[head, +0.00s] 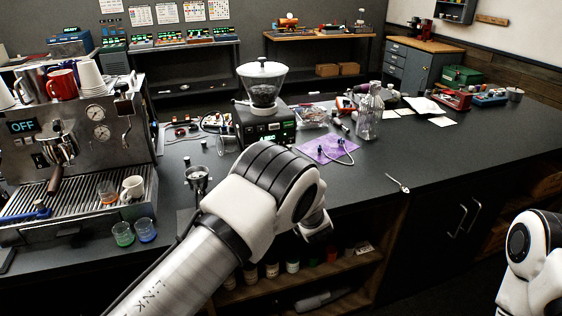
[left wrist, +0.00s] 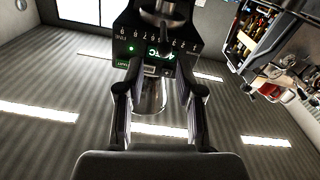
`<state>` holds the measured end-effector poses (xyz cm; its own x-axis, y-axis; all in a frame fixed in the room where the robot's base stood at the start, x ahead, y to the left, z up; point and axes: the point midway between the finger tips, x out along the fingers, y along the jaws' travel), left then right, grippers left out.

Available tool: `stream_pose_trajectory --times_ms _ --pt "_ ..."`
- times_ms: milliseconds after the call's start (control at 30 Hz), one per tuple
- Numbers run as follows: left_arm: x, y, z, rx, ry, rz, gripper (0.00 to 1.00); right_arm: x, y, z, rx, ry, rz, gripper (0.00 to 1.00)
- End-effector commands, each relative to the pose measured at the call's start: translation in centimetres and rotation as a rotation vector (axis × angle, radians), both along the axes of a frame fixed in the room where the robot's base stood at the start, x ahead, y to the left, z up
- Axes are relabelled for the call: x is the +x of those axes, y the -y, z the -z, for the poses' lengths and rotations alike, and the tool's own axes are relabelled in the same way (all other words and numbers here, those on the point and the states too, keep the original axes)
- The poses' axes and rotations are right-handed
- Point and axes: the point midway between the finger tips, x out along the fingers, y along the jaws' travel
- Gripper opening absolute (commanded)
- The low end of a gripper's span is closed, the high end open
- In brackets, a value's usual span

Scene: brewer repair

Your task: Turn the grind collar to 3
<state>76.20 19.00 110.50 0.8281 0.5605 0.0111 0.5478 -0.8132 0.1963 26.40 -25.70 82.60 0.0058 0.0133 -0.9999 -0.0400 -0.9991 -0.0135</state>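The grinder (head: 262,122) stands on the counter with a clear hopper (head: 262,82) on top and a green-lit display on its front. The grind collar lies around the hopper's base; its setting is too small to read. In the left wrist view the grinder's dark front (left wrist: 155,45) shows a row of numbers, the word FINE and green lights, seen upside down. My left gripper (left wrist: 158,70) is open, its two fingers apart, with the grinder front beyond them; I see nothing gripped. In the head view my left arm hides it. My right gripper is out of view.
The espresso machine (head: 75,150) stands at the left, with cups on top. A purple mat (head: 327,149), a glass bottle (head: 369,115) and clutter lie right of the grinder. A spoon (head: 398,183) lies near the front edge. The counter right of it is clear.

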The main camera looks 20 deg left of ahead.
Motion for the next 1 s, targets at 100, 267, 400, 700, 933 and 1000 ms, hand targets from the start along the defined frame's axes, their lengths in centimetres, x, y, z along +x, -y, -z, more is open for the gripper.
stream_pose_trajectory --times_ms 100,267,400,700,933,1000 --pt "2.0 -1.6 -0.2 -0.004 -0.001 -0.003 0.36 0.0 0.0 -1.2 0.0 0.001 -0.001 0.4" --pt "4.2 -3.0 -0.1 -0.002 -0.001 -0.002 0.36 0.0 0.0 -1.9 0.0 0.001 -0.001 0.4" --pt "5.0 -3.5 0.0 0.001 -0.002 0.0 0.36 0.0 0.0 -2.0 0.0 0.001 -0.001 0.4" --pt "5.0 -3.5 0.1 0.001 -0.003 0.0 0.0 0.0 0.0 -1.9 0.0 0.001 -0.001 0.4" --pt "5.0 -3.5 0.1 0.001 -0.004 0.001 0.0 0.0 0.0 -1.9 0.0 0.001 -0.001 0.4" --pt "4.9 -3.9 0.1 0.002 -0.004 0.001 0.0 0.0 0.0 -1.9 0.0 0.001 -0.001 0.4"
